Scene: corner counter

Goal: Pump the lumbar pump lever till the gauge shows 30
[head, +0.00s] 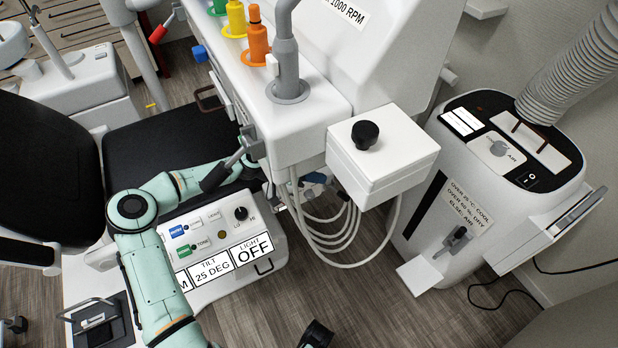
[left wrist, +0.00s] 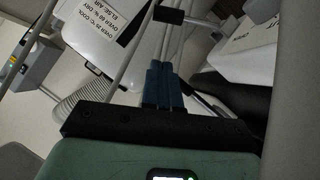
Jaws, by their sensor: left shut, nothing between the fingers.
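My left arm comes up from the bottom left and reaches right across the chair's lower housing. Its blue-tipped gripper (head: 316,182) is partly hidden by the cart and hoses. In the left wrist view its two blue fingers (left wrist: 164,86) are shut together with nothing between them. A lever with a black grip (head: 214,178) and grey rod slants up toward the cart's side; I cannot tell whether it is the lumbar pump lever. I cannot make out a pressure gauge. My right gripper is not in view.
The black chair seat (head: 165,135) is left. A control panel (head: 215,238) with a knob and tilt labels lies below the arm. Loose hoses (head: 345,240) hang under the white box (head: 383,155). A white unit (head: 440,262) with a black handle stands right. Open floor lies between.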

